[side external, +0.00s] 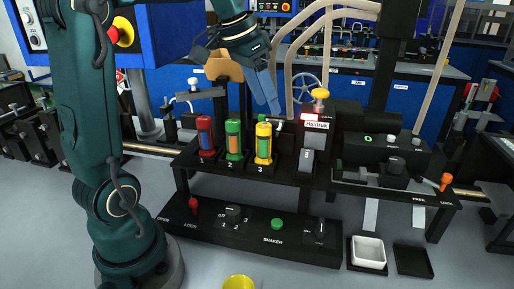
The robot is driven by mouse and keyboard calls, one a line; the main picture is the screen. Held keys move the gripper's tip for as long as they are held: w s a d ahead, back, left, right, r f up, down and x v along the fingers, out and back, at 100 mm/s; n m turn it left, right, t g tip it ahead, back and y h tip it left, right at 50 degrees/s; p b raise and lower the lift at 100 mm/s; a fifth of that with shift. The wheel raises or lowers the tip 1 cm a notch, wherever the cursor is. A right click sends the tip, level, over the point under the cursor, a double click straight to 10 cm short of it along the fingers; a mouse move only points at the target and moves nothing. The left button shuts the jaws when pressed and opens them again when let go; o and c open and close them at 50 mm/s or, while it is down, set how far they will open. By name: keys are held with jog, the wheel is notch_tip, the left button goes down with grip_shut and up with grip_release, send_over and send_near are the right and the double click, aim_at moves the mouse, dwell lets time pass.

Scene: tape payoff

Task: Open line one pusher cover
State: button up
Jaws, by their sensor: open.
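My gripper (266,96) reaches down from the top centre with its blue fingers pointing down and to the right. Its jaws are open, and I see nothing between them. Its tips are above and behind the row of tubes, near the yellow one. A red-capped tube (206,136) stands at the left of the row, a green-capped tube (234,140) over the number 2, and a yellow-capped tube (263,143) over the number 3. I cannot pick out the line one pusher cover with certainty.
A lower panel has a red LOCK lever (194,205), a dark knob (233,213) and a green button (277,224). A yellow knob (320,94) rises right of my gripper. A white bin (367,252) and a black tray (413,261) are on the floor at right.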

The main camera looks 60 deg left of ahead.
aim_at(273, 122)
jog(key=shift+a+x, duration=0.15)
jog(key=shift+x, duration=1.1)
jog(key=shift+a+x, duration=0.2)
jog(key=shift+x, duration=1.05)
jog(key=shift+s, duration=0.1)
grip_shut()
